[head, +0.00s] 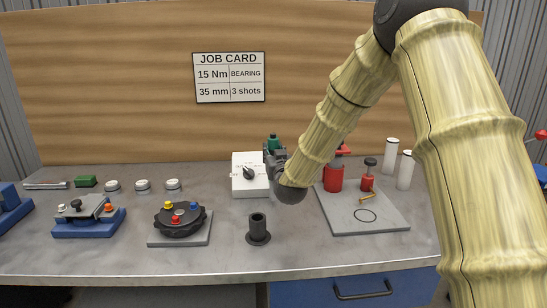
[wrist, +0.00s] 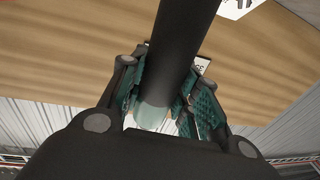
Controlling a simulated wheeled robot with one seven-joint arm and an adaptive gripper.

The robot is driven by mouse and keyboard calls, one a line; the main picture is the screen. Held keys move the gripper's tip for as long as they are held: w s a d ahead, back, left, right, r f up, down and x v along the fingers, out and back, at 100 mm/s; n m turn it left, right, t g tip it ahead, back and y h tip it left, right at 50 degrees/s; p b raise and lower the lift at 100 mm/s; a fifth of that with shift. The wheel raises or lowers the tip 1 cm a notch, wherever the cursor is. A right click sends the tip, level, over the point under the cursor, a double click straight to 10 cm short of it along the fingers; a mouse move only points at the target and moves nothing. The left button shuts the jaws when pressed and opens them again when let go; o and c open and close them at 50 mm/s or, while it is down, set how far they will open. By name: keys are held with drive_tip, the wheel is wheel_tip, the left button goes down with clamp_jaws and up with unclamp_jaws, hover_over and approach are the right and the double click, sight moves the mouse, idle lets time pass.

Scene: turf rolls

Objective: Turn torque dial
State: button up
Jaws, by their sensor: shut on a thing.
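The torque dial is probably the black pointer knob (head: 248,172) on the white box (head: 250,187) at the back middle of the bench, with small dark markings too small to read. My gripper (head: 273,143) is just right of and behind the box, apart from the knob. In the wrist view my gripper's teal-padded fingers (wrist: 168,92) close around a dark cylinder (wrist: 178,55) with a pale end. The cylinder is not clear in the head view. The lower part of my arm hides some of the bench to the right.
A job card (head: 229,77) on the wall reads 15 Nm, bearing, 35 mm, 3 shots. A black flanged post (head: 258,228) and a black hub on a grey plate (head: 155,241) stand in front. The front edge is clear.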

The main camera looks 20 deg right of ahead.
drive_tip(key=shift+f, duration=1)
drive_tip(key=shift+f, duration=0.2)
drive_tip(key=o, duration=1.1)
drive_tip(key=shift+s+r, duration=0.1)
drive_tip(key=s, duration=0.4)
drive_tip(key=s+a+b, duration=0.1)
drive_tip(key=s, duration=0.3)
drive_tip(key=s+b, duration=0.1)
drive_tip(key=s, duration=0.2)
drive_tip(key=shift+s+a+f, duration=0.25)
drive_tip(key=shift+s+a, duration=0.15)
drive_tip(key=shift+o, duration=0.6)
